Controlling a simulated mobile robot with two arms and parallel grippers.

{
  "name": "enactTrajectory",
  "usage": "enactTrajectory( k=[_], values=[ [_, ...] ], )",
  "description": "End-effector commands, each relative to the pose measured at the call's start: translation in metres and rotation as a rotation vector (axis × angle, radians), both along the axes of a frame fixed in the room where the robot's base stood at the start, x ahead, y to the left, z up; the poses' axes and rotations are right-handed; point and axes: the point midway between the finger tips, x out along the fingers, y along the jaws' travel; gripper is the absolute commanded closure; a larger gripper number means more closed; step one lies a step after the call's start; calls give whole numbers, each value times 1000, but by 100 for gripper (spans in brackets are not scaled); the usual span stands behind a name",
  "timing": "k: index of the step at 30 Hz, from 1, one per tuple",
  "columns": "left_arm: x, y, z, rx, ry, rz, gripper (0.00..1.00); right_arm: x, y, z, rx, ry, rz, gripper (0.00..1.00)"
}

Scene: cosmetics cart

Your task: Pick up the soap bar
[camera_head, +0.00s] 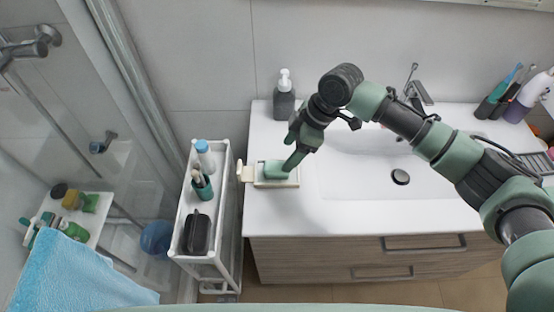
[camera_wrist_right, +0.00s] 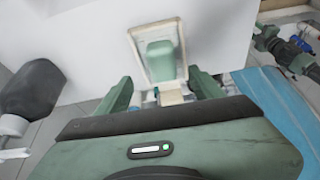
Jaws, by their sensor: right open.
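The green soap bar (camera_head: 275,170) lies in a cream soap dish (camera_head: 262,185) on the left part of the white washbasin counter. In the right wrist view the soap bar (camera_wrist_right: 159,62) sits inside the dish (camera_wrist_right: 181,62), ahead of the fingers. My right gripper (camera_head: 291,156) is open and empty, with a green finger over the right end of the soap in the head view. Whether that finger touches the soap cannot be told. My left gripper is not in view.
A grey soap dispenser (camera_head: 284,100) stands behind the dish. A white cart (camera_head: 184,228) with bottles and a black case (camera_head: 197,232) stands left of the counter. The sink basin (camera_head: 350,178) lies to the right. Counter in front of the dish is clear.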

Motion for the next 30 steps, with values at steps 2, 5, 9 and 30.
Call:
enactTrajectory(
  k=[2,5,9,30],
  values=[
    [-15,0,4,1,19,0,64,0,4,-7,-1,2,1,33],
    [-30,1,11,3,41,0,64,0,9,-16,-2,2,0,33],
    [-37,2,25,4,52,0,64,1,20,-33,-2,2,0,33],
    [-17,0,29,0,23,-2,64,2,28,-58,0,-1,0,100]
  ],
)
